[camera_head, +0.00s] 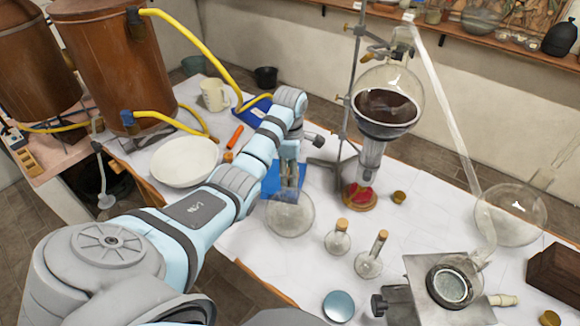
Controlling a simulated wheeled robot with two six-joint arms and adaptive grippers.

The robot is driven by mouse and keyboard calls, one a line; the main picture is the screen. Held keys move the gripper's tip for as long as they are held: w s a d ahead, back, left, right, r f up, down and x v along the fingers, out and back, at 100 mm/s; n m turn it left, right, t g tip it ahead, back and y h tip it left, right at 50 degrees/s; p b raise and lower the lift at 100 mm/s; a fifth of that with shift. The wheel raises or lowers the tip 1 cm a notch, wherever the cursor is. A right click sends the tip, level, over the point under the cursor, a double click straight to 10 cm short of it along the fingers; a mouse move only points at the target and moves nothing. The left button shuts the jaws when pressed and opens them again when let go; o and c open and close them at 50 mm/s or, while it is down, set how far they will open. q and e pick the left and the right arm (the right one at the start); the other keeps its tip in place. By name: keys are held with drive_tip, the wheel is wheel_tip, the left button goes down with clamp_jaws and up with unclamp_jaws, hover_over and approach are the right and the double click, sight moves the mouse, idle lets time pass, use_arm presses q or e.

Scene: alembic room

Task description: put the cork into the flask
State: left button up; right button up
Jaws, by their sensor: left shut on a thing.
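My left gripper (287,190) points down at the middle of the table, shut at the neck of a clear round glass flask (291,218). The fingers cover the neck, and no cork shows between them. The flask looks empty. I cannot tell whether its base touches the table. A loose brown cork (398,197) lies on the table to the right, beside the stand's foot. My right gripper is not in view.
Two small corked flasks (338,240) (369,264) stand right of the held flask. A retort stand with a large flask of dark liquid (387,107) rises behind. A white bowl (184,163) sits left. A glass tube slants down on the right.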

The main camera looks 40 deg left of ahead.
use_arm(q)
drive_tip(key=shift+s+f, duration=0.1)
drive_tip(key=o, duration=1.5)
